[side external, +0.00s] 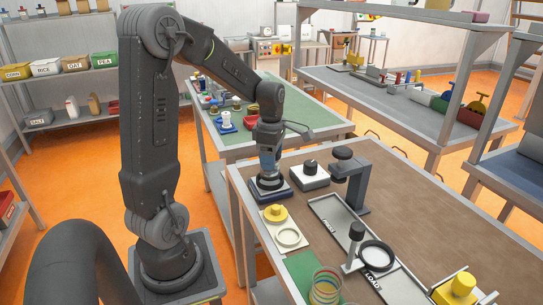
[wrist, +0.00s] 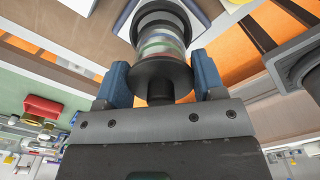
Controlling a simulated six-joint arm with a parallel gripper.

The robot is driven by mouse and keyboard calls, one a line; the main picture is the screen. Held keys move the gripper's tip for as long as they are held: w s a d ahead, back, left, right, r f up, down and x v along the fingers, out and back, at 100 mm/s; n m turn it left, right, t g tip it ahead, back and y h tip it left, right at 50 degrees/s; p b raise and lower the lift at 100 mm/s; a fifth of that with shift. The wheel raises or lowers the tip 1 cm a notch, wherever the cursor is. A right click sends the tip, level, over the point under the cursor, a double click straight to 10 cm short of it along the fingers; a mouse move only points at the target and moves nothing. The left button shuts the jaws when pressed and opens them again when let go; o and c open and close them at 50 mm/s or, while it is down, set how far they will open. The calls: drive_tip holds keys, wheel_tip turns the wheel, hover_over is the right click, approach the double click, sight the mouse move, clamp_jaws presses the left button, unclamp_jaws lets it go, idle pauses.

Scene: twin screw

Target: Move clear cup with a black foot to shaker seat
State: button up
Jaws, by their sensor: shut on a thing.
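My gripper (side external: 268,160) points down over a dark square base with a round top (side external: 271,193), which looks like the shaker seat, near the table's left edge. In the wrist view, my two blue fingers (wrist: 161,85) are shut on the black foot (wrist: 160,74) of the clear cup (wrist: 160,44). The cup's clear body, with coloured bands showing through, extends away from my fingers toward a round seat on a pale-edged plate (wrist: 124,18). The cup is in line with the seat. I cannot tell whether it is fully seated. In the side view, my gripper mostly hides the cup.
A white box with a black knob (side external: 310,177) and a dark post with an overhanging head (side external: 350,180) stand close right of my gripper. A plate with a yellow knob (side external: 275,213) and white ring is in front.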

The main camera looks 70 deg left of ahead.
drive_tip(key=shift+f, duration=1.05)
idle(0.4)
drive_tip(key=o, duration=1)
drive_tip(key=shift+o, duration=0.7)
drive_tip(key=shift+r, duration=0.1)
drive_tip(key=shift+r, duration=3.45)
